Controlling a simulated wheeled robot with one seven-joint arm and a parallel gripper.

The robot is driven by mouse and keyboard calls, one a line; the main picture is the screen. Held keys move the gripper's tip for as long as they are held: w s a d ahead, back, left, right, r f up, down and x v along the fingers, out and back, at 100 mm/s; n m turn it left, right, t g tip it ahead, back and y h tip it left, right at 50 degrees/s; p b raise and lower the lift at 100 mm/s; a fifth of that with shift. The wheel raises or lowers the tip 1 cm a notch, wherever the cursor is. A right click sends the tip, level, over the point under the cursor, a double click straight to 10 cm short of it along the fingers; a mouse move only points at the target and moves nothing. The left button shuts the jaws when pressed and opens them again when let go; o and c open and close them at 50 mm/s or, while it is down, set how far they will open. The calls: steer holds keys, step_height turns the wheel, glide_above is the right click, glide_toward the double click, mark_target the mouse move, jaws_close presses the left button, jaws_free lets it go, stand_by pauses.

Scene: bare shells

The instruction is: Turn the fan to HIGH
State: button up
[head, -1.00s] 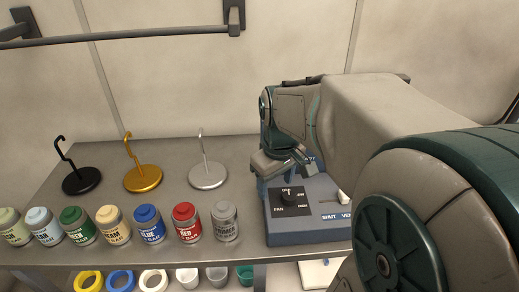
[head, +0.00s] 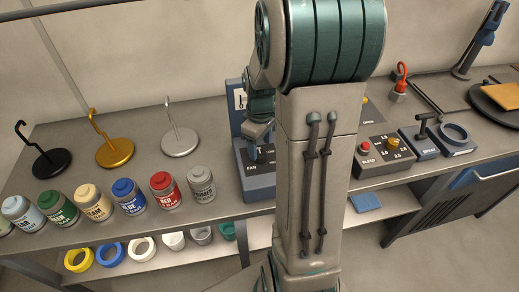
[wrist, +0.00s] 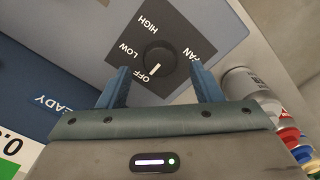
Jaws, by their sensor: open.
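The fan knob (wrist: 160,58) is black and round, on a dark panel (wrist: 178,22) marked FAN, OFF, LOW and HIGH. Its white mark points toward OFF. In the head view the blue-grey fan box (head: 262,187) stands on the bench, partly hidden behind my arm. My gripper (wrist: 160,66) is open, with its two blue fingers on either side of the knob as seen from the wrist. I cannot tell whether the fingers touch it. In the head view my gripper (head: 260,146) points down over the panel.
A grey can (head: 201,187) and other coloured cans stand left of the fan box. Hooks on round bases, such as the silver one (head: 180,141), stand behind them. A box with a red button (head: 375,155) is right of my arm. Coloured rings lie on the shelf below.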

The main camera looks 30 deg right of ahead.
mark_target(260, 153)
steer(key=shift+f, duration=1.6)
